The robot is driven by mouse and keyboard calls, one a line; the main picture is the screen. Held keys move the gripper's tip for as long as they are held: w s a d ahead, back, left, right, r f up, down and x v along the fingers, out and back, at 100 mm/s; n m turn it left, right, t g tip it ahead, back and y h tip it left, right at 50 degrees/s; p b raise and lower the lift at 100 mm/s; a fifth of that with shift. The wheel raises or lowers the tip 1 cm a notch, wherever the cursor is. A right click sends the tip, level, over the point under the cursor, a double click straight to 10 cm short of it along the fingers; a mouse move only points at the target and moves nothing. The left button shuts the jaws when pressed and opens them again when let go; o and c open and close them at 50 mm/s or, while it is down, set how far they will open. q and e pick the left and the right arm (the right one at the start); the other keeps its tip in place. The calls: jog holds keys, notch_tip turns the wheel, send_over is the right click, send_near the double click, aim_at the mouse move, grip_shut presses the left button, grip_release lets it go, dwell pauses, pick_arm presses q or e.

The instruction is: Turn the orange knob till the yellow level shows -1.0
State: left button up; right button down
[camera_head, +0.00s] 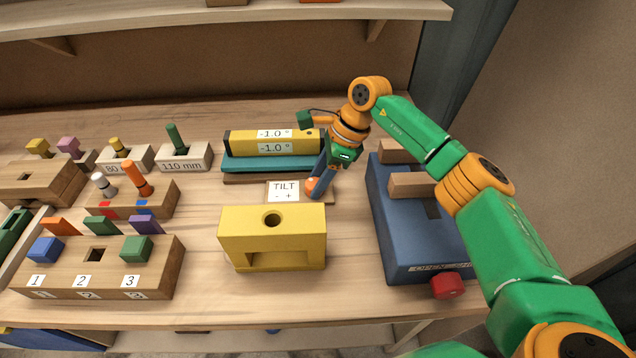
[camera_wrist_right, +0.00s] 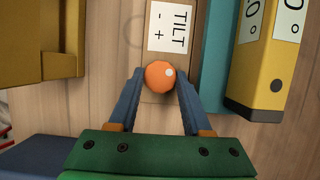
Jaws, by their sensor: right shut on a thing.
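The yellow level (camera_head: 246,142) lies on a teal plate (camera_head: 250,163) at the back middle of the bench. Both of its labels read -1.0 °. The orange knob (camera_head: 311,186) sits on a wooden block with a white TILT label (camera_head: 284,190) marked - and +. My right gripper (camera_head: 317,184) reaches down over the knob from the right. In the right wrist view, its blue fingers (camera_wrist_right: 159,92) are shut on the orange knob (camera_wrist_right: 159,75), one on each side. The level's end (camera_wrist_right: 262,85) also shows there. My left gripper is not in view.
A yellow block with a hole (camera_head: 235,236) stands in front of the knob. A blue box with a red knob (camera_head: 400,225) is close on the right. Wooden peg and block holders (camera_head: 165,265) fill the left. A shelf (camera_head: 200,18) overhangs the back.

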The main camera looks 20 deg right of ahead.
jog(key=shift+r+n, duration=0.1)
jog(key=shift+n, duration=0.6)
jog(key=shift+c, duration=1.7)
grip_release()
jog(key=b+v, duration=0.1)
jog(key=v, duration=0.6)
jog(key=shift+w, duration=0.15)
jog(key=shift+d, duration=0.15)
